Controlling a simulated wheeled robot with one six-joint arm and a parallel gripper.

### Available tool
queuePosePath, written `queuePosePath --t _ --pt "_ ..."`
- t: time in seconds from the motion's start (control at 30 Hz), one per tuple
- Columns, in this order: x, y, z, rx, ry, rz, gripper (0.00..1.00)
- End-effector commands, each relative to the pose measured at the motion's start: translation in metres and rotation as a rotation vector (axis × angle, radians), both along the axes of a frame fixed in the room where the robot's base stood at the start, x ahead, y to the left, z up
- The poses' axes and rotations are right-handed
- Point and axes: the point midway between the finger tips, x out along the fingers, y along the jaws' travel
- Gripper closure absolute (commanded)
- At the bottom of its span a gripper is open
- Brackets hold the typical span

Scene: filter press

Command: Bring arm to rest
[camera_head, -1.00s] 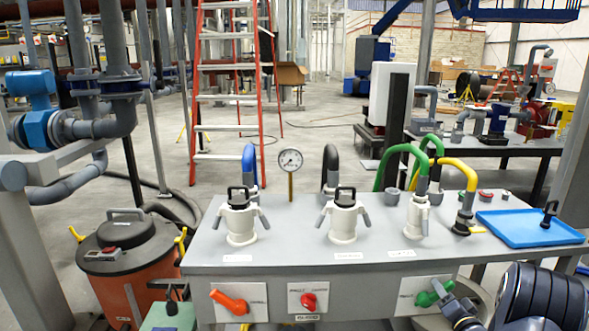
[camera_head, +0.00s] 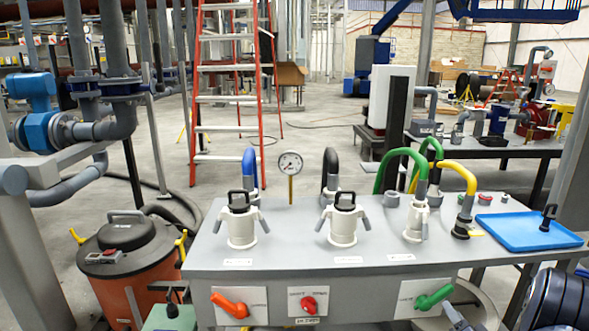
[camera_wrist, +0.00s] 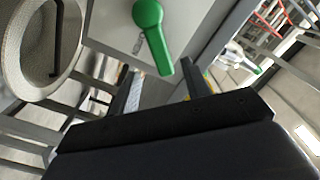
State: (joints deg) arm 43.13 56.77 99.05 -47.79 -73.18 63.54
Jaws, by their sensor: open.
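My gripper shows in the wrist view (camera_wrist: 160,85) as two dark fingers set apart, with nothing seen between them. Just beyond the fingers is a green handle (camera_wrist: 149,28) on a light plate, apart from the fingers. In the head view the same green handle (camera_head: 434,297) is on the bench front at the right, tilted up to the right. My arm (camera_head: 555,298) is at the lower right corner of the head view. Part of my gripper shows below the green handle, and the rest is out of frame.
The grey bench (camera_head: 300,258) carries white couplings, hoses, a gauge (camera_head: 290,162) and a blue tray (camera_head: 530,230). An orange handle (camera_head: 230,304) and a red knob (camera_head: 308,303) are on its front. An orange drum (camera_head: 130,265) stands at left. A round container (camera_wrist: 38,50) is near my gripper.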

Motion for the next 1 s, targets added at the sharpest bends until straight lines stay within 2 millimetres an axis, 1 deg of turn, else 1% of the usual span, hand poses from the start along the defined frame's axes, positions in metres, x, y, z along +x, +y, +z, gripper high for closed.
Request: queuePosePath --t 0.03,0.1,0.3,0.37,0.43,0.63,1.0 --pt "0.012 0.001 -0.001 -0.003 -0.002 0.004 0.55" --pt "0.026 0.002 -0.002 -0.002 -0.002 0.002 0.55" --pt "0.066 0.003 -0.001 -0.002 -0.003 0.001 0.55" --pt "0.074 0.004 0.0 -0.011 -0.003 0.001 0.55" --pt "0.071 0.005 0.002 -0.064 -0.003 -0.001 0.55" --pt "0.071 0.01 0.006 -0.168 -0.007 0.0 0.55" --pt "0.071 0.011 0.008 -0.205 -0.008 0.0 0.55"
